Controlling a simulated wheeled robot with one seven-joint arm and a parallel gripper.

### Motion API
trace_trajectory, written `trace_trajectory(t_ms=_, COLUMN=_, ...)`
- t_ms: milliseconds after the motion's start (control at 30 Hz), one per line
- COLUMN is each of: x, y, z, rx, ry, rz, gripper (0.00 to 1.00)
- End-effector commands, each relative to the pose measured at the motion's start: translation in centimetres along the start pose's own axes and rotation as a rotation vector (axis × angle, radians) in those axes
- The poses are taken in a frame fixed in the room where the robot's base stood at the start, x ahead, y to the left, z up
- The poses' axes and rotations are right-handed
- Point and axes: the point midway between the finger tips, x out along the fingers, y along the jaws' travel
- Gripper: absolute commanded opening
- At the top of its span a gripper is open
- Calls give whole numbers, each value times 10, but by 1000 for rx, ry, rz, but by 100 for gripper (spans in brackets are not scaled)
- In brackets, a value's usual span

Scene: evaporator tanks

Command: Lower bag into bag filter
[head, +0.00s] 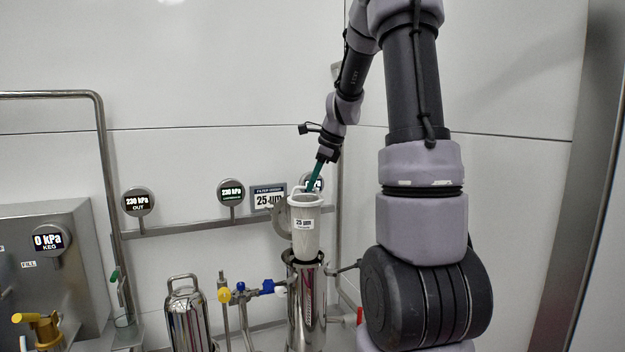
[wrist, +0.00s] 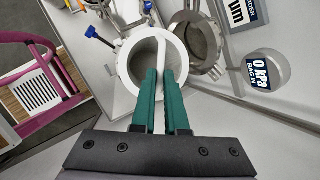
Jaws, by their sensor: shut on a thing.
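The white bag (head: 306,238), labelled 25 µm, hangs upright from my gripper (head: 313,187). My gripper is shut on its white handle; in the wrist view the green fingers (wrist: 161,75) close on that handle, across the bag's round white rim (wrist: 124,68). The steel bag filter (head: 306,310) stands directly below the bag. The bag's lower end is at the filter's mouth; whether it is inside the mouth I cannot tell. The filter's round lid (head: 281,220) stands open behind the bag, and shows in the wrist view (wrist: 196,44) right of the rim.
A steel vessel with a handle (head: 187,315) and blue and yellow valves (head: 240,292) stand left of the filter. Gauges (head: 231,192) and a 25 µm sign (head: 267,197) sit along the rail behind. A red-handled valve (head: 359,316) is to the right.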

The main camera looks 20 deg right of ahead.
Motion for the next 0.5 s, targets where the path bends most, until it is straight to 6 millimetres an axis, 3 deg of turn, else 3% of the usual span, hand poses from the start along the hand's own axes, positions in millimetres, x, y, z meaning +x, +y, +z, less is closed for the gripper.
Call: trace_trajectory(t_ms=500, x=15, y=3, z=-6, rx=1, ry=-1, rz=2, gripper=0)
